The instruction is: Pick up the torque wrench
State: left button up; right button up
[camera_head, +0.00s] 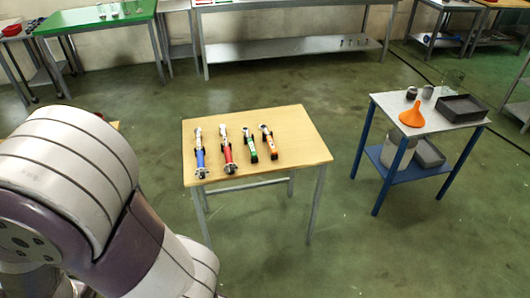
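A link of my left arm fills the lower left corner. Neither gripper shows, so whether they are open or shut is hidden.
A blue-legged side table (400,119) at the right holds an orange funnel (412,115), a dark tray (462,107) and small containers. A green table (95,20) and a grey bench (290,50) stand behind. The floor between the tables is clear.

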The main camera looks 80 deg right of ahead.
aim_at(198, 131)
jog(key=z, duration=2.35)
jog(key=i, duration=2.25)
